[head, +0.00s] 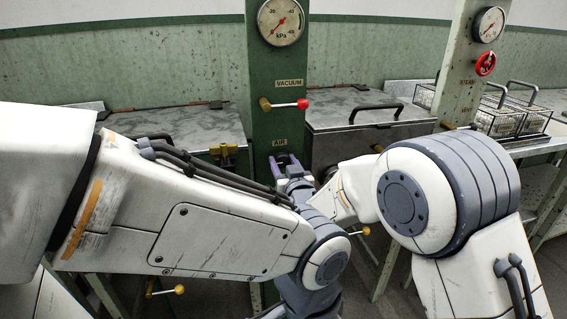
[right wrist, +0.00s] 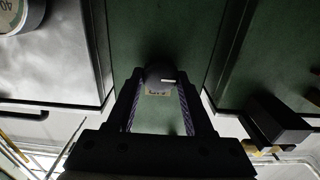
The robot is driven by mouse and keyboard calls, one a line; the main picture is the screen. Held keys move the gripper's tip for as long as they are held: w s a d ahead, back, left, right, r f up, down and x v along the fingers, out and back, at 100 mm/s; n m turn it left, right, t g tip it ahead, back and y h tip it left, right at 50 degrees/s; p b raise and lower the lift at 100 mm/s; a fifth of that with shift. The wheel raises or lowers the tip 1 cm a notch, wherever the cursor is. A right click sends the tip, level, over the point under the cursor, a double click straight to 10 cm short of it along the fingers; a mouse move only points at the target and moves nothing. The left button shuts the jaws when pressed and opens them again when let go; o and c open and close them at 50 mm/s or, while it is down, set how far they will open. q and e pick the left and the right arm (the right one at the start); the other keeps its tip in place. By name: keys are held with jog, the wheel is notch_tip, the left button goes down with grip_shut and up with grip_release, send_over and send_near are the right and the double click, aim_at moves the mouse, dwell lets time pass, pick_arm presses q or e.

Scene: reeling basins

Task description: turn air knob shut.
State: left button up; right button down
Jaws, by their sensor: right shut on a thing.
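The air knob (right wrist: 160,76) is a dark round knob with a white mark, on the green column under the AIR label (head: 280,142). My right gripper (head: 285,160) is at the column just below that label. In the right wrist view its two fingers (right wrist: 160,82) lie on either side of the knob, shut on it. The head view does not show the knob clearly, as the gripper covers it. My left arm reaches across the front from the left, and its gripper is not visible.
Above on the column are a red-tipped vacuum lever (head: 285,104) and a kPa gauge (head: 281,22). A lidded metal basin (head: 350,105) stands right of the column, another (head: 185,128) left. Wire baskets (head: 510,118) and a red valve wheel (head: 485,64) are farther right.

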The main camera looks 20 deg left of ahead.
jog(key=m+b, duration=0.3)
jog(key=shift+f, duration=0.2)
jog(key=m+b, duration=0.5)
jog(key=m, duration=0.1)
jog(key=shift+d+f, duration=0.1)
jog(key=m+b, duration=0.4)
jog(key=m, duration=0.1)
jog(key=shift+w+f, duration=0.1)
jog(key=shift+m+b, duration=1.9)
jog(key=shift+m, duration=0.1)
jog(key=shift+c, duration=1.5)
grip_release()
